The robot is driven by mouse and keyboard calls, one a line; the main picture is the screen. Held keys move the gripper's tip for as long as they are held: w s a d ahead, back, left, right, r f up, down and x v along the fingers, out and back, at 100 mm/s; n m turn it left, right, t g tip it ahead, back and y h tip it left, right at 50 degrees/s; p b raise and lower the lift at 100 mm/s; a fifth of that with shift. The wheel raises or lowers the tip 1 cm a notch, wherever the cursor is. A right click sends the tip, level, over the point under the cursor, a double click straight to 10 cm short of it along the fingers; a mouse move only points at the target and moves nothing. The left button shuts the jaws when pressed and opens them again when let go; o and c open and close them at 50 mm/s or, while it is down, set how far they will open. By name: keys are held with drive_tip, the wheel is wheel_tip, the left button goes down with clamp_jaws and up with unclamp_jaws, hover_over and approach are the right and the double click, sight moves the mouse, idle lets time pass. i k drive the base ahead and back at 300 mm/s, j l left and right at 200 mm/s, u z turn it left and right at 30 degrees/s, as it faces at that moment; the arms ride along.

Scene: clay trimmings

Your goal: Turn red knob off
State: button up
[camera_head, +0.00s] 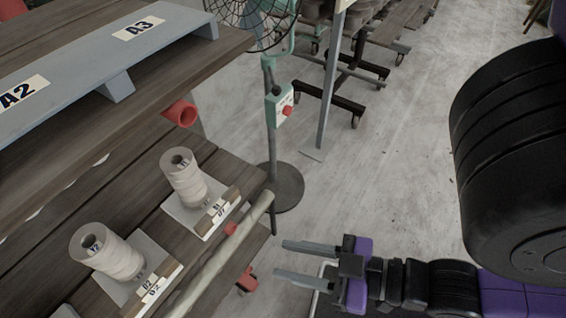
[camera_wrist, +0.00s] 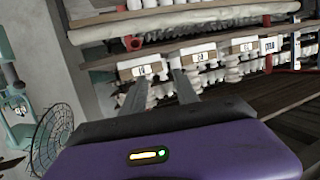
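The red knob (camera_head: 287,110) is on a small teal control box (camera_head: 275,104) on the stand of a fan. The fan's wire cage (camera_head: 250,18) is at the top of the head view. In the wrist view the fan cage (camera_wrist: 52,135) is at the lower left; the knob cannot be made out there. My gripper (camera_head: 295,262) is open and empty, its two fingers pointing left, well below the knob in the picture and apart from it. Its fingers (camera_wrist: 157,88) also show in the wrist view, spread apart with nothing between them.
A wooden rack (camera_head: 150,190) with thread cones (camera_head: 184,177) on pale holders stands at the left, its long pole (camera_head: 222,258) near my gripper. The fan's round base (camera_head: 277,188) is on the floor. A wheeled metal frame (camera_head: 335,85) stands behind it. Floor (camera_head: 385,185) at centre right is clear.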

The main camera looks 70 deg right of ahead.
sight(288, 111)
drive_tip(key=z, duration=0.4)
drive_tip(key=j+z, duration=0.15)
drive_tip(key=z, duration=0.25)
drive_tip(key=j+z, duration=0.1)
drive_tip(key=z, duration=0.25)
drive_tip(key=i+z, duration=0.1)
drive_tip(key=z, duration=0.3)
drive_tip(key=k+j, duration=0.05)
